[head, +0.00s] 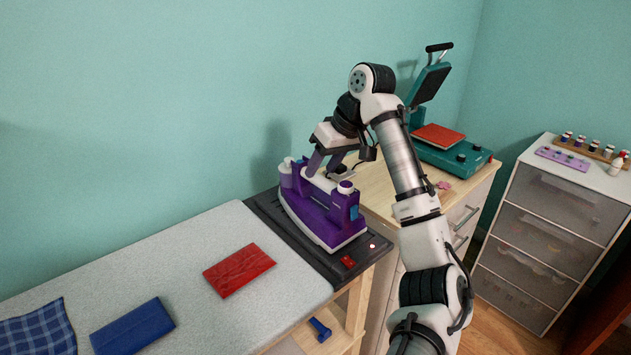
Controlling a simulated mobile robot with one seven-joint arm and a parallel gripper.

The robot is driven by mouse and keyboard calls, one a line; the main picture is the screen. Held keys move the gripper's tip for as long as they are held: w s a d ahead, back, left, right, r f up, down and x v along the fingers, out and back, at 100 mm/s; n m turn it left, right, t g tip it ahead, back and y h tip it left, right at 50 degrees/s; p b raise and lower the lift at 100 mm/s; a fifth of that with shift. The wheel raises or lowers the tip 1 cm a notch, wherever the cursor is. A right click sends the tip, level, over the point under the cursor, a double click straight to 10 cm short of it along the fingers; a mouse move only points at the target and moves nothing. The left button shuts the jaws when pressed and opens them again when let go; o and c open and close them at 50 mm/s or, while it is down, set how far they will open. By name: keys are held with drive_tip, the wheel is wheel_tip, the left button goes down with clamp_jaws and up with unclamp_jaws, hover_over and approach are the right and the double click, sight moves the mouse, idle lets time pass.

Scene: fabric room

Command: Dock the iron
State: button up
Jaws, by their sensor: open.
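The purple iron (318,218) with a white handle rests upright on the dark docking plate (336,266) at the right end of the ironing board. My gripper (324,174) is open at the iron's handle, with its fingers reaching down beside it. I cannot tell whether the fingers touch the handle. The iron hides the middle of the plate.
The pale ironing board (180,255) carries a folded red cloth (239,270), a blue cloth (133,326) and a plaid cloth (38,330). A teal heat press (450,150) stands on the wooden cabinet to the right. A drawer unit (555,215) with small bottles is at far right.

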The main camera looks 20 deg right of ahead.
drive_tip(key=v, duration=0.5)
drive_tip(key=shift+s+d+r, duration=0.1)
drive_tip(key=shift+r, duration=0.2)
